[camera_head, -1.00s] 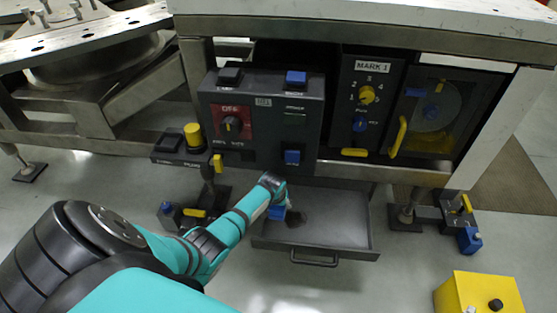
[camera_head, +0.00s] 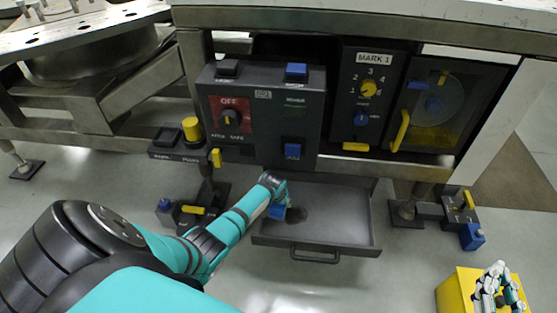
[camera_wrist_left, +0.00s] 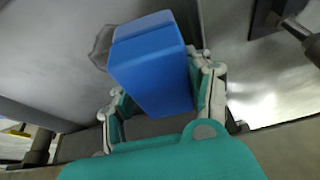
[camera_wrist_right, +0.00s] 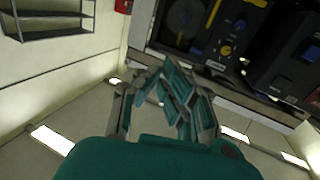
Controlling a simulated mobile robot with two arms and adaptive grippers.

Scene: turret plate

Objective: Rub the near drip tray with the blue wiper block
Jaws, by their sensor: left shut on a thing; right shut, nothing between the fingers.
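The drip tray (camera_head: 345,228) is an open, shallow grey drawer under the control panel, with a dark handle at its front. A dark smudge (camera_head: 299,215) lies on its floor at the left. My left gripper (camera_head: 279,199) reaches into the tray's left side and is shut on the blue wiper block (camera_head: 277,212). In the left wrist view the block (camera_wrist_left: 152,70) sits between the fingers, its far end beside the smudge (camera_wrist_left: 101,47); I cannot tell whether it touches the floor. My right gripper (camera_head: 497,272) is shut and empty at the bottom right; its fingers (camera_wrist_right: 172,92) are together in the right wrist view.
A yellow box (camera_head: 455,288) stands at the bottom right, partly behind my right gripper. The panel (camera_head: 262,120) with buttons and a knob overhangs the tray. Pedal units (camera_head: 185,212) and a blue-ended block (camera_head: 472,236) stand on the floor. The floor before the tray is clear.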

